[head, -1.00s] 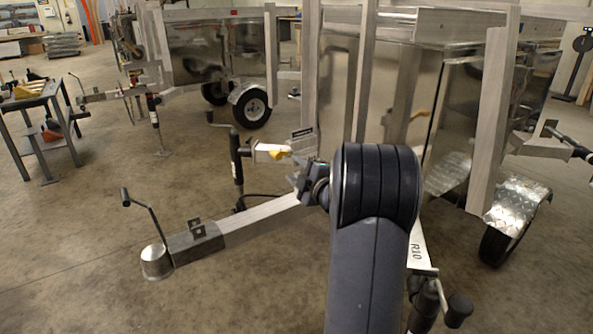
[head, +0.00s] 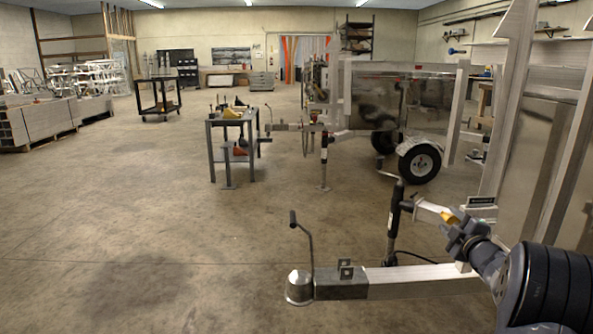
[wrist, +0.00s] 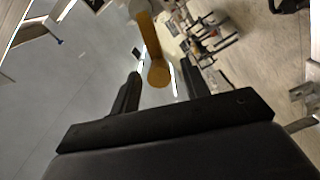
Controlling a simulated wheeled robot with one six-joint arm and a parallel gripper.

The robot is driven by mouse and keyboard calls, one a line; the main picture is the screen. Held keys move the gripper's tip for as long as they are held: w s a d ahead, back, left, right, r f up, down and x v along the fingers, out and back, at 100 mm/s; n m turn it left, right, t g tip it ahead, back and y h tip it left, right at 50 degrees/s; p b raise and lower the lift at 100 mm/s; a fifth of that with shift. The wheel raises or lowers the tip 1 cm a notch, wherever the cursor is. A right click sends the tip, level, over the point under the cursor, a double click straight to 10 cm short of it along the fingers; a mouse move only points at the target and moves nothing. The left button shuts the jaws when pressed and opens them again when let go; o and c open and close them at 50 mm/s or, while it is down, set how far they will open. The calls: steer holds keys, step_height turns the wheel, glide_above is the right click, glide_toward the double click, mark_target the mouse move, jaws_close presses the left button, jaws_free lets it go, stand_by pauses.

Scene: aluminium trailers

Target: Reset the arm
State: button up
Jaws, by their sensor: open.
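My gripper (head: 458,232) shows at the lower right in the head view, near the trailer's tongue and its jack. In the wrist view the two dark fingers (wrist: 161,68) stand apart, so it is open. A yellow-orange handle-like piece (wrist: 158,74) shows between the fingers in the wrist view. It also shows at the gripper's tip in the head view (head: 447,218). I cannot tell whether it touches a finger. My dark arm fills the lower right corner of the head view.
The near trailer's tongue (head: 410,280) with its coupler (head: 299,287) and jack (head: 394,222) lies beside my arm. A second trailer (head: 380,98) and a small grey work table (head: 212,140) stand behind. The floor at left is clear.

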steer(key=shift+w+a, duration=0.1)
steer(key=shift+w, duration=0.85)
steer(key=shift+r, duration=0.1)
steer(key=shift+s, duration=0.2)
steer(key=s+p, duration=0.2)
steer(key=s, duration=0.8)
steer(key=w+b, duration=0.2)
steer(key=w, duration=0.8)
steer(key=shift+w+f, duration=0.2)
steer(key=shift+r+p, duration=0.4)
steer(key=shift+r, duration=0.05)
steer(key=shift+d+r+m+p, duration=0.15)
steer(key=shift+d+m+p, duration=0.15)
steer(key=shift+m, duration=0.6)
